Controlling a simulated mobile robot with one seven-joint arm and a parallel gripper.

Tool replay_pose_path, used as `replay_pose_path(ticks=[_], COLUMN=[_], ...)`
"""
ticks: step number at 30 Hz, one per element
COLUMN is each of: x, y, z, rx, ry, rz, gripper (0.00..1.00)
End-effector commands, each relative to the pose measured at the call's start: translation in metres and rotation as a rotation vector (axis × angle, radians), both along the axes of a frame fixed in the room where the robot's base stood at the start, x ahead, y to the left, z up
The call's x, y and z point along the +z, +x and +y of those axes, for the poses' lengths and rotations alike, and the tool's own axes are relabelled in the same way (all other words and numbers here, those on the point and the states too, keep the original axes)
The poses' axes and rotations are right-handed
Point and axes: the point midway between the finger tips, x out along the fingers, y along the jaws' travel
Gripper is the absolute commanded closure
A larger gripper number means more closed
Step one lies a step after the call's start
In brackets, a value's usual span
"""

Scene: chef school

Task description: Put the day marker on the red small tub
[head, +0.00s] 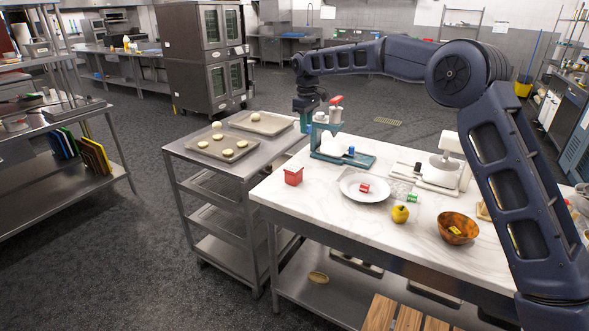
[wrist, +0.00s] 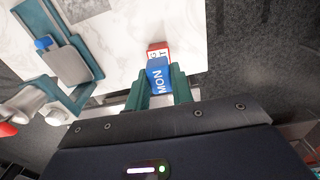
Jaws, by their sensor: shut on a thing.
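The red small tub (head: 293,176) stands on the marble table near its left edge in the head view. My gripper (head: 305,125) is above and behind it, in the air near the table's far left corner. In the wrist view, my gripper (wrist: 159,88) is shut on the day marker (wrist: 158,76), whose blue face reads MON. A red and white lettered patch (wrist: 158,51) shows just beyond the blue face; I cannot tell whether it is another face of the marker or a separate thing. The marker cannot be made out in the head view.
A teal press (head: 340,160) stands close to the right of my gripper. A white plate (head: 364,188) holds a small red block. A yellow apple (head: 400,214), a wooden bowl (head: 458,228) and a white scale (head: 440,172) stand farther right. A steel trolley (head: 185,150) with cookie trays adjoins the left.

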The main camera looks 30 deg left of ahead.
Motion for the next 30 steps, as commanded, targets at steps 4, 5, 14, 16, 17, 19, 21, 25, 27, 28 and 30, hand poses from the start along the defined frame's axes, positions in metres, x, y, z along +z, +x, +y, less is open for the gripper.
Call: replay_pose_path(ticks=[4, 5, 14, 16, 17, 19, 21, 25, 27, 28, 30], x=[0.010, 0.012, 0.025, 0.025, 0.024, 0.018, 0.007, -0.021, -0.036, -0.043, -0.058], y=[0.009, 0.011, 0.019, 0.019, 0.020, 0.020, 0.020, 0.019, 0.019, 0.019, 0.019], z=[0.030, 0.035, 0.062, 0.063, 0.064, 0.064, 0.064, 0.064, 0.064, 0.064, 0.064], rx=[0.015, 0.018, 0.032, 0.033, 0.033, 0.034, 0.034, 0.034, 0.034, 0.034, 0.034], ry=[0.002, 0.002, 0.000, 0.000, -0.001, -0.002, -0.003, -0.003, -0.003, -0.004, -0.003], rz=[0.001, 0.001, 0.002, 0.003, 0.003, 0.003, 0.004, 0.004, 0.004, 0.004, 0.004], gripper=[0.99, 0.99, 0.99, 0.99, 0.99, 0.99, 0.99, 0.99, 0.99, 0.99, 0.99])
